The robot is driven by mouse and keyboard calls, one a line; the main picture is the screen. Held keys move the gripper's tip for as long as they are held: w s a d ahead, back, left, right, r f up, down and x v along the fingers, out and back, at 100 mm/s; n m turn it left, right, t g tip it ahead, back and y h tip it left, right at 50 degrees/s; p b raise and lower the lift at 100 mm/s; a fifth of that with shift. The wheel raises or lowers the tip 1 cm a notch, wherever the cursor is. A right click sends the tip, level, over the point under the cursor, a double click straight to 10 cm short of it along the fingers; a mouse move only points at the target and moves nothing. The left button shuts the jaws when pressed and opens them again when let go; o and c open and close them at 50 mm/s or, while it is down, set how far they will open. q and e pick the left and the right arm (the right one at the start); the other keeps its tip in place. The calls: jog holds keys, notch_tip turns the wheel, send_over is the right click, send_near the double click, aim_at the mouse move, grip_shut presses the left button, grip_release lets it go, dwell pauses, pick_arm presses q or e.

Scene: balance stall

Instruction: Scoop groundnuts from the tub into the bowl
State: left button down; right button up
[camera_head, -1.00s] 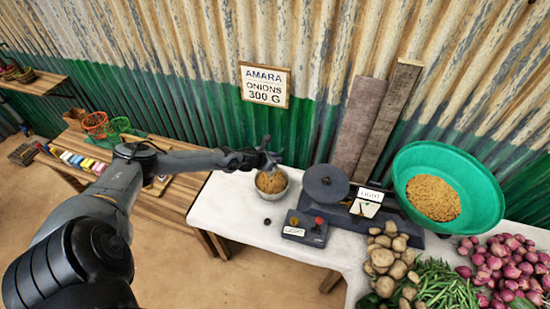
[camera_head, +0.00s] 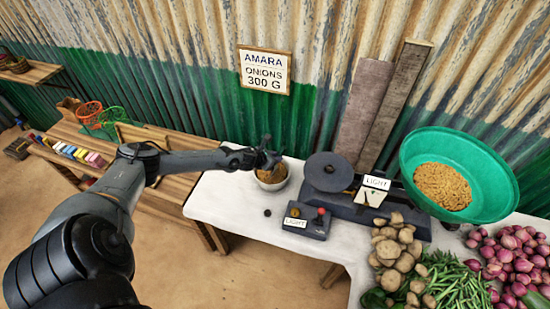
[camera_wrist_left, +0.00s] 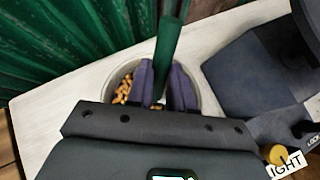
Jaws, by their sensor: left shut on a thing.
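The tub (camera_head: 273,185) is a small grey round vessel with brown groundnuts (camera_wrist_left: 124,88) in it, on the white table left of the scale. My left gripper (camera_head: 268,157) is over the tub and hides part of its contents in the head view. In the left wrist view its fingers (camera_wrist_left: 163,85) are shut on a dark green handle (camera_wrist_left: 168,40), which looks like the scoop's. The scoop's head is hidden. The bowl (camera_head: 487,181) is a wide green basin at the right by the scale, with a brown heap (camera_head: 442,186) in it. My right gripper is not in view.
A small box with buttons (camera_head: 303,222) sits in front. Potatoes (camera_head: 394,250), green beans (camera_head: 455,285) and onions (camera_head: 515,255) lie at the front right.

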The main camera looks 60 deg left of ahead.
pick_arm(q)
jog(key=shift+r, duration=0.1)
notch_tip(320, 180, up, 11)
jog(key=p, duration=0.8)
jog(key=shift+p, duration=0.4)
